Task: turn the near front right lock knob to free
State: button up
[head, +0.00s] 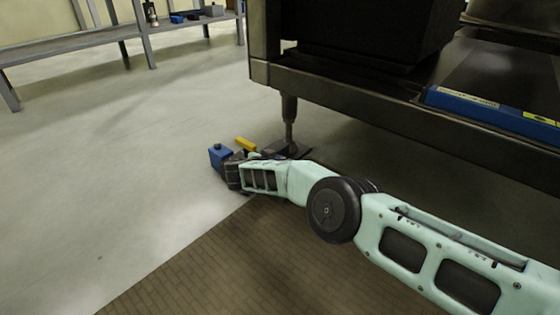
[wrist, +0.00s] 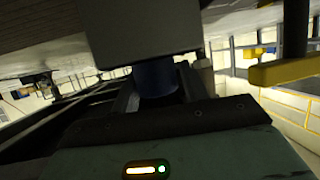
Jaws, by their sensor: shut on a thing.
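My gripper (head: 230,168) is low over the floor beside the machine's front leg, and its dark body shows at the end of my arm. In the wrist view its fingers (wrist: 156,90) are shut on a round blue knob (wrist: 155,78). A large dark grey block (wrist: 145,32) sits directly against the knob and hides part of it. In the head view a blue piece (head: 220,154) shows at the gripper's tip; its lower side is hidden. I cannot read the knob's turn position or any lock mark.
A yellow bar (head: 246,144) lies just right of the blue piece; it also shows in the wrist view (wrist: 285,72). The machine's leg (head: 289,118) stands close to the right. Open floor (head: 120,170) lies left.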

jog(key=shift+a+r+m, duration=0.2)
jog(key=shift+r+m, duration=0.05)
jog(key=shift+m, duration=0.05)
jog(key=shift+c, duration=0.6)
jog(key=o, duration=0.8)
jog(key=shift+o, duration=0.9)
jog(key=shift+s+h, duration=0.1)
jog(key=shift+h, duration=0.2)
jog(key=shift+d+f, duration=0.15)
jog(key=shift+s+r+p, duration=0.3)
jog(key=shift+s+p, duration=0.05)
jog(key=shift+p, duration=0.35)
jog(key=p+v, duration=1)
jog(key=v, duration=0.6)
jog(key=shift+a+r+p, duration=0.3)
jog(key=shift+a+p, duration=0.05)
jog(key=shift+a, duration=0.05)
jog(key=shift+s, duration=0.1)
